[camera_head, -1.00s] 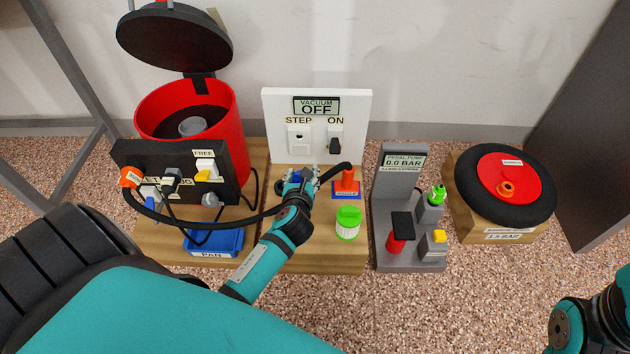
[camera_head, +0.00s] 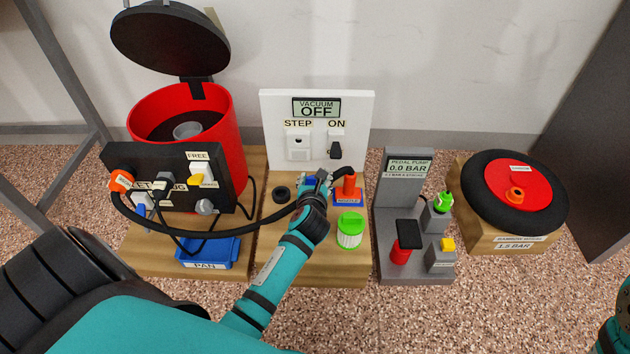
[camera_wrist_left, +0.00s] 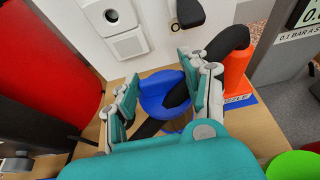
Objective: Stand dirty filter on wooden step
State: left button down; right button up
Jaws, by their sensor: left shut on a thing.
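No thing in view is labelled as the dirty filter. A white ribbed filter with a green cap (camera_head: 350,230) stands upright on the wooden step (camera_head: 300,268), at its front right. A short dark round piece (camera_head: 280,193) is on the step's left side; I cannot tell what it is. My left gripper (camera_head: 312,181) is low over the step, between that dark piece and the orange nozzle. In the left wrist view its fingers close on a round blue thing (camera_wrist_left: 155,97), with the black hose (camera_wrist_left: 143,132) crossing over it. My right gripper is out of view.
The orange nozzle (camera_head: 349,185) stands on a blue base beside my left gripper. The red drum (camera_head: 235,135) has its lid up. A blue pan (camera_head: 215,252), a grey pedal pump (camera_head: 390,215) and a wheel (camera_head: 550,190) flank the step. The switch panel reads OFF.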

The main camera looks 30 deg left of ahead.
pick_arm(q)
jog(key=shift+f, duration=0.2)
jog(key=c, duration=0.6)
grip_release()
jog(key=shift+c, duration=0.2)
